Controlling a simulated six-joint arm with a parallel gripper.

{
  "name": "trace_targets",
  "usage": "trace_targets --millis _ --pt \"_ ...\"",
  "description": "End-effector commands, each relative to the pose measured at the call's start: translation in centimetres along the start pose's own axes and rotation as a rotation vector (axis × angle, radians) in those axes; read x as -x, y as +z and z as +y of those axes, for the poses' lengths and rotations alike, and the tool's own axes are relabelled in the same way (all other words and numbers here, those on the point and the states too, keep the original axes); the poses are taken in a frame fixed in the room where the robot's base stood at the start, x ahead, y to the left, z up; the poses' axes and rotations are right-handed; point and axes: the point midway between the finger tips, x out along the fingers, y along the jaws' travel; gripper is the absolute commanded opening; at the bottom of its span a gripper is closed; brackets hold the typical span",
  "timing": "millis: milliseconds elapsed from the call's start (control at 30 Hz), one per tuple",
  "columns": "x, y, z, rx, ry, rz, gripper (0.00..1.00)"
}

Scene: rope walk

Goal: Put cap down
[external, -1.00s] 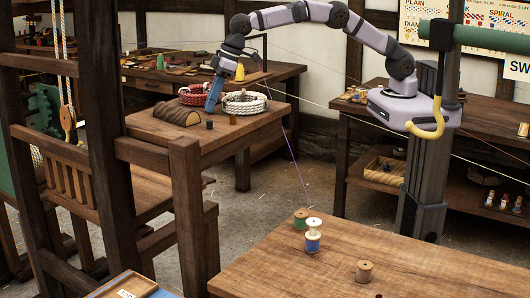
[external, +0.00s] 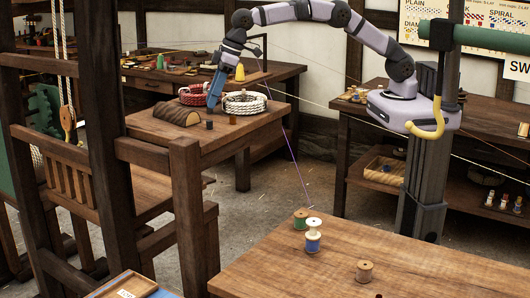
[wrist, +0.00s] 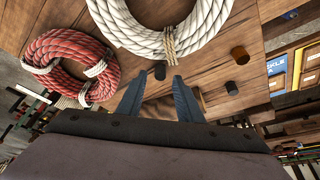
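My gripper (external: 214,108) points down over the wooden bench at the left in the external view. In the wrist view its two blue fingers (wrist: 154,80) stand apart with no object seen clamped between them. A small dark cap-like piece (wrist: 160,70) shows just beyond the fingertips, apart from them as far as I can see. I cannot tell for certain which is the cap.
A red rope coil (wrist: 70,65) and a white rope coil (wrist: 160,40) lie close around the fingers. A brown half-round block (external: 178,115) sits at the bench's left. A yellow cone (external: 240,72) stands behind. Spools (external: 313,236) stand on the front table.

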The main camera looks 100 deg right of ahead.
Motion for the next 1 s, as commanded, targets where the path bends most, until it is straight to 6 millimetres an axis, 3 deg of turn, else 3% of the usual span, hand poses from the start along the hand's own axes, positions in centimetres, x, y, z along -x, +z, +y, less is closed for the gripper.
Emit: trace_targets --millis 500,700,1000 --pt "8.5 0.0 0.0 0.001 0.0 0.003 0.33" --pt "10.0 0.0 0.0 0.001 0.0 0.001 0.33" --pt "10.3 0.0 0.0 0.0 0.0 0.0 0.33"
